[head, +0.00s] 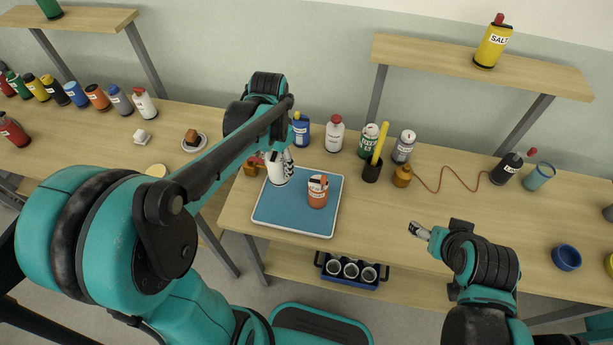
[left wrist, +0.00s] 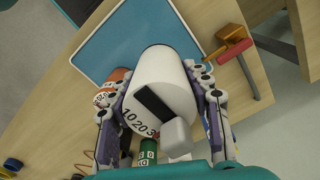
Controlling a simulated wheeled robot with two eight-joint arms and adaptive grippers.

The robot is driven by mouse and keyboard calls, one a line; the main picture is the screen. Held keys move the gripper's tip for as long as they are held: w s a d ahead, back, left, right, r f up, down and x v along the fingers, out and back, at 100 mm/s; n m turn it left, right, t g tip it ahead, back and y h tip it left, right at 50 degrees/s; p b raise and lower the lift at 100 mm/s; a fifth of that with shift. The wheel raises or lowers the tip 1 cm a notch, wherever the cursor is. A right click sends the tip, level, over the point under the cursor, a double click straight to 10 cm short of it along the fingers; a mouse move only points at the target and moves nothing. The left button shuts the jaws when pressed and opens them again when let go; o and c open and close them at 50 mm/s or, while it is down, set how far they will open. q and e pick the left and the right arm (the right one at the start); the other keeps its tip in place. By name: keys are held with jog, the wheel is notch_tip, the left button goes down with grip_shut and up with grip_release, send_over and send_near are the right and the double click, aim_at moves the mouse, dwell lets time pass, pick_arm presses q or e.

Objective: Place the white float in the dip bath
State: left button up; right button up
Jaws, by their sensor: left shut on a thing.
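My left gripper (head: 282,166) is shut on the white float (head: 276,172), a white cylinder with a black bar and printed numbers, clearer in the left wrist view (left wrist: 160,90). Its fingers lie along both sides of the float. In the head view the float is over the back left part of a shallow blue tray with a pale rim (head: 290,222), apparently the dip bath. I cannot tell whether it touches the surface. An orange container (head: 317,190) with a label stands on the tray, right of the float. My right gripper (head: 419,230) is over the table's front; its jaw opening is unclear.
A brown-orange object (head: 252,168) stands by the tray's back left corner. Bottles (head: 334,133) and a dark cup with a yellow stick (head: 373,168) stand behind and to the right. A rack of cups (head: 350,269) sits below.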

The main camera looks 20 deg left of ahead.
pick_arm(q)
jog(key=shift+w+f, duration=0.1)
jog(key=shift+w, duration=0.05)
notch_tip(320, 180, down, 9)
jog(key=b, duration=0.4)
jog(key=shift+f, duration=0.15)
jog(key=shift+f, duration=0.1)
jog(key=o, duration=1.3)
jog(key=shift+c, duration=0.2)
